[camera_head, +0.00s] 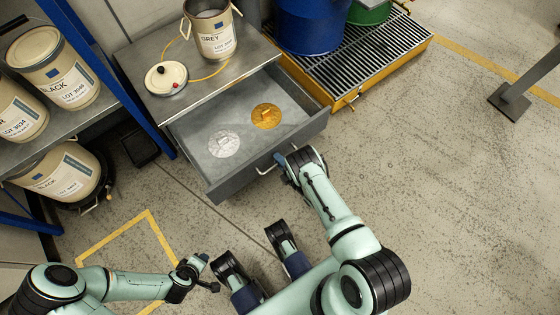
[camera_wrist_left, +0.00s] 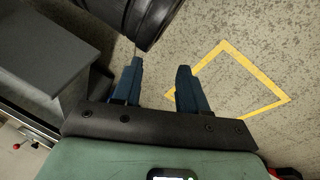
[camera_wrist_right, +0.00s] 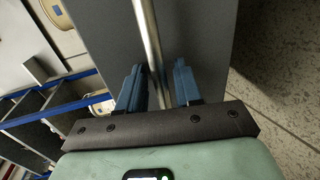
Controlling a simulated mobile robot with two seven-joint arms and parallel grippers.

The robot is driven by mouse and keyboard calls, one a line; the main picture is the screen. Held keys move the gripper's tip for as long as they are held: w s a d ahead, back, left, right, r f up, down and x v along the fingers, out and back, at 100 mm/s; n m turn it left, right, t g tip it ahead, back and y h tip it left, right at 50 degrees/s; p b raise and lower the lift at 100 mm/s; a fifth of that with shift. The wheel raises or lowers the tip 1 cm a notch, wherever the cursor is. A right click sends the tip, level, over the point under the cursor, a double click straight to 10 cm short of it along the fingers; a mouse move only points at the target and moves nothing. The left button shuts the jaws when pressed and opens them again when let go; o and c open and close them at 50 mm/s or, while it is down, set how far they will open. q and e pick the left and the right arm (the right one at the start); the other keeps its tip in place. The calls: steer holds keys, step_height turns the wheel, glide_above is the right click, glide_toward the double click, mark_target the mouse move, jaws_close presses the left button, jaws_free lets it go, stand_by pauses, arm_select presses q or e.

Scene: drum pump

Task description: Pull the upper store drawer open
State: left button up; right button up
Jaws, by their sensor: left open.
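The upper store drawer (camera_head: 268,152) stands pulled out from the grey cabinet (camera_head: 235,68). A silver disc (camera_head: 223,143) and a gold disc (camera_head: 266,116) lie inside it. Its bar handle (camera_head: 265,169) is on the front face and also shows in the right wrist view (camera_wrist_right: 147,30). My right gripper (camera_head: 285,161) is at the handle; in the right wrist view its two blue fingers (camera_wrist_right: 158,75) stand apart on either side of the bar. My left gripper (camera_wrist_left: 160,75) is open and empty above the floor, its tips hard to make out in the head view (camera_head: 205,268).
A blue shelf with black-labelled pails (camera_head: 62,78) stands left. A blue drum (camera_head: 308,22) stands on a yellow-edged grated pallet (camera_head: 350,90) behind.

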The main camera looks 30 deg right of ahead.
arm_select(q)
steer(key=s+d+r+g+h+p, duration=0.1)
steer(key=s+d+r+p, duration=0.2)
steer(key=s+r, duration=0.1)
steer(key=shift+s+m+g+p, duration=0.3)
steer(key=shift+s+g+p, duration=0.1)
steer(key=shift+s, duration=0.5)
arm_select(e)
steer(key=v, duration=1.3)
steer(key=shift+s, duration=0.25)
arm_select(q)
steer(key=shift+r, duration=0.15)
arm_select(e)
steer(key=shift+d, duration=0.1)
